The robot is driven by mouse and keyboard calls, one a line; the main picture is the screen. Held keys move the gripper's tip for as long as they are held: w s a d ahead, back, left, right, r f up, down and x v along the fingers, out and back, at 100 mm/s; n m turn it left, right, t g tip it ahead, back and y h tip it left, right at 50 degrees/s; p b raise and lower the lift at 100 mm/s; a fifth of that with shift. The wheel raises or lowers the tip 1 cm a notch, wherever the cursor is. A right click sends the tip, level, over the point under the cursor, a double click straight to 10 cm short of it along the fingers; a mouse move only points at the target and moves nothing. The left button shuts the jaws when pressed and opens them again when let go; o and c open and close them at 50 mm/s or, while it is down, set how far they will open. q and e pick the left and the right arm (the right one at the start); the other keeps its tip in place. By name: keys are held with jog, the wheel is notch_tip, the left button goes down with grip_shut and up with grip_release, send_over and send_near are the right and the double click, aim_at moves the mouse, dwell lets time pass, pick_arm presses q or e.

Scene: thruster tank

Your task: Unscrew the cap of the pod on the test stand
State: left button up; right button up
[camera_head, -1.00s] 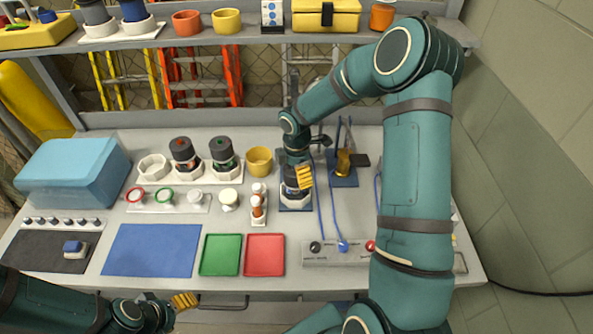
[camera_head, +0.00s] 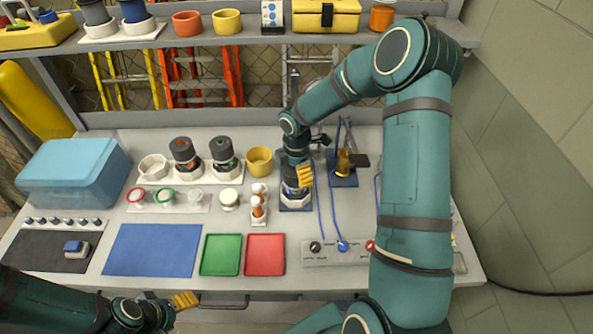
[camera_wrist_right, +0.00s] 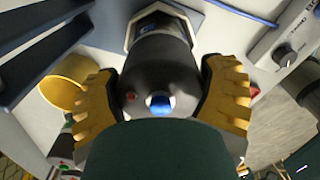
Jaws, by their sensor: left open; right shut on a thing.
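The pod (camera_head: 292,196) stands upright on the test stand (camera_head: 296,208), a blue base on the bench. In the right wrist view its dark cap (camera_wrist_right: 165,70) has a blue spot on top and a small red mark. My right gripper (camera_head: 301,178) comes down over the pod from above. Its yellow fingers (camera_wrist_right: 163,100) are shut on the cap from both sides. In the head view the gripper hides most of the cap. My left gripper (camera_head: 185,300) is open and empty in front of the bench's front edge, at lower left.
Two more dark pods (camera_head: 184,153) stand in a white rack, with caps and rings in front. Close to the stand are a yellow cup (camera_head: 259,160), a small bottle rack (camera_head: 258,210), a control panel (camera_head: 330,250) with blue cables, and a red tray (camera_head: 264,255).

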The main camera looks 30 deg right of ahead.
jog(key=n+p, duration=0.3)
jog(key=n, duration=0.2)
jog(key=shift+r, duration=0.1)
jog(key=n, duration=0.5)
jog(key=shift+n, duration=0.4)
jog(key=n, duration=0.5)
jog(key=shift+s+n, duration=0.1)
jog(key=shift+n, duration=0.2)
jog(key=o, duration=1)
jog(key=shift+c, duration=0.2)
jog(key=shift+d, duration=0.1)
